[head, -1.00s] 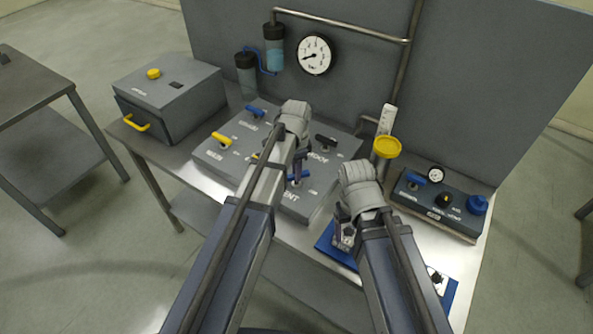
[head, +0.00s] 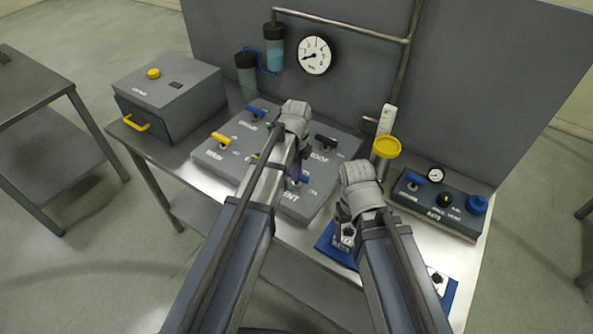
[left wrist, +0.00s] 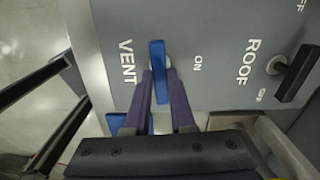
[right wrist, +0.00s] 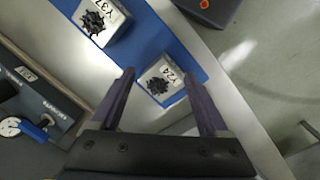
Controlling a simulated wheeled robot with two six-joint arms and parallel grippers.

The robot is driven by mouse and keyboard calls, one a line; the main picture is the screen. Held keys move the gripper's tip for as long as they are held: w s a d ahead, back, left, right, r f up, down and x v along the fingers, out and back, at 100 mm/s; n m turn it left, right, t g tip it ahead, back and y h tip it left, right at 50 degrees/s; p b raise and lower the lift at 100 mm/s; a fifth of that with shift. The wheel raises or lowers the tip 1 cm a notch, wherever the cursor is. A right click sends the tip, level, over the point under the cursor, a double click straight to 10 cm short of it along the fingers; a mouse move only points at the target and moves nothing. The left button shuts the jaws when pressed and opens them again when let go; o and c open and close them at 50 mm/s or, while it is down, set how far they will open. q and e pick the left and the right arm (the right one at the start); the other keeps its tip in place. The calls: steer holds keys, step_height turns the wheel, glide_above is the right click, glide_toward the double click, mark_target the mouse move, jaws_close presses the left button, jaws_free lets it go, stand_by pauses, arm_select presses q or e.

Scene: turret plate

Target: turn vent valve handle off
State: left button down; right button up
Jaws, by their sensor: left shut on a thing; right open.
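The vent valve handle is a blue lever (left wrist: 158,80) beside the VENT lettering in the left wrist view, with ON lettering to its right. In the head view it shows in part (head: 301,180) near the front corner of the grey valve panel (head: 318,205). My left gripper (left wrist: 160,78) is shut on this handle, one dark finger on each side of it. In the head view my left arm hides part of the panel and the gripper (head: 297,168). My right gripper (right wrist: 160,75) is open, its fingers apart above the blue mat (right wrist: 190,55).
A white block marked Y24 (right wrist: 160,80) and another marked Y37 (right wrist: 102,20) are on the mat. A yellow lever (head: 221,139), another blue lever (head: 256,111) and a black ROOF lever (head: 326,142) are on the panel.

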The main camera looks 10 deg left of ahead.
arm_select(q)
steer(key=shift+m, duration=0.6)
steer(key=c, duration=0.8)
jaws_free()
steer(key=shift+o, duration=0.2)
steer(key=shift+r, duration=0.15)
arm_select(e)
steer(key=shift+r, duration=0.1)
arm_select(q)
step_height(320, 180, up, 8)
steer(key=p, duration=0.8)
steer(key=shift+f, duration=0.2)
arm_select(e)
step_height(320, 180, up, 8)
steer(key=shift+f, duration=0.2)
arm_select(q)
steer(key=shift+s+f, duration=0.1)
arm_select(e)
steer(key=shift+s, duration=0.1)
